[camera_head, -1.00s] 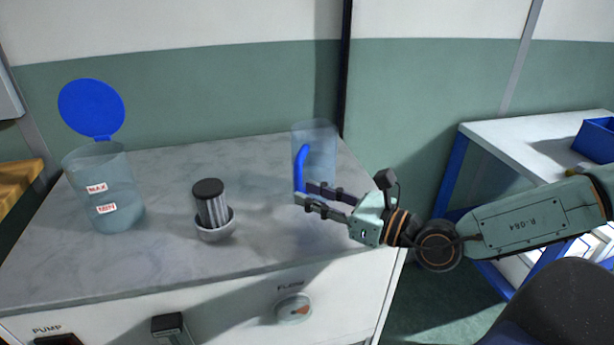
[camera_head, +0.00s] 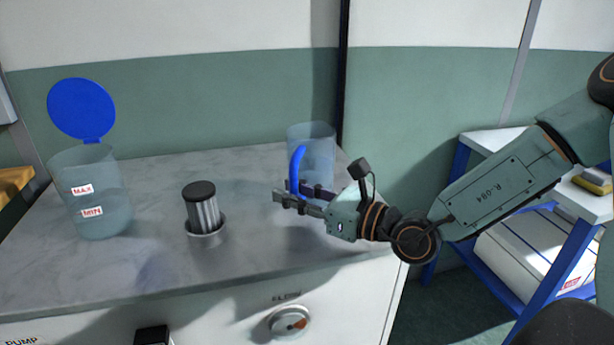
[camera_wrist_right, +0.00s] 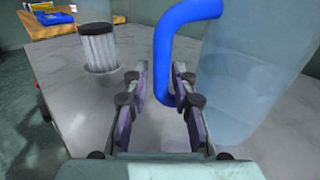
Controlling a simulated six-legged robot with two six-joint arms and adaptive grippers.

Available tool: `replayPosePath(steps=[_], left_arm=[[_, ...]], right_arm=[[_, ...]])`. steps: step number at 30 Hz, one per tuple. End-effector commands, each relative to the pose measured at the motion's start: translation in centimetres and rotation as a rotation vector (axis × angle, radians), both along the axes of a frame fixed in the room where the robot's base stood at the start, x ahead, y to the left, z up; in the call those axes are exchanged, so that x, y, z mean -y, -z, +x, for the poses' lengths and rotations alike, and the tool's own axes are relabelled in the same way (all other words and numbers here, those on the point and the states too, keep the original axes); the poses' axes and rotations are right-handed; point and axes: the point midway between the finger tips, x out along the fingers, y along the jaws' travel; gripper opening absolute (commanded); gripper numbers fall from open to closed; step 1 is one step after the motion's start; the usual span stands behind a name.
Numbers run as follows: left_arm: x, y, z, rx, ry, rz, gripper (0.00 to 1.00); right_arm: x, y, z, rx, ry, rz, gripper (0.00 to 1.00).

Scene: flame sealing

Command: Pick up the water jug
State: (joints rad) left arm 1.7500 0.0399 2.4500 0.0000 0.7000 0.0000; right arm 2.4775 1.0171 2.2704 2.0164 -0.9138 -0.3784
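The water jug (camera_head: 318,150) is a clear, bluish vessel with a blue handle (camera_head: 297,168). It stands upright on the marble-look counter near the back right corner. In the right wrist view the jug (camera_wrist_right: 252,75) fills the right side, and its blue handle (camera_wrist_right: 168,50) comes down between the fingers. My right gripper (camera_head: 279,197) is at the lower part of the handle, with its fingertips past it. In the right wrist view the fingers (camera_wrist_right: 160,75) are apart, one on each side of the handle, with gaps showing. My left gripper is out of view.
A larger tank (camera_head: 95,205) with MAX and MIN labels and a raised blue lid (camera_head: 81,109) stands at the left. A black-capped filter cartridge (camera_head: 203,208) stands mid-counter. The counter (camera_head: 160,270) is clear in front. A blue-legged table (camera_head: 490,140) is at the right.

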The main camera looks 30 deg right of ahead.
Motion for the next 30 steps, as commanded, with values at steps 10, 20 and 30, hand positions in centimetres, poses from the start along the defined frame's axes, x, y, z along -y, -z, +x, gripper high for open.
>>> replayPosePath(steps=[10,20,30], left_arm=[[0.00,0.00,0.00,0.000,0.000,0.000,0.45],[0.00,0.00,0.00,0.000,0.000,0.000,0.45],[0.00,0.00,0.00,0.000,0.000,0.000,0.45]], right_arm=[[0.02,0.04,-0.01,-0.001,0.000,0.000,0.00],[0.00,0.09,-0.04,-0.002,0.000,0.000,0.00],[0.01,-0.01,0.00,0.001,0.000,0.000,0.00]])
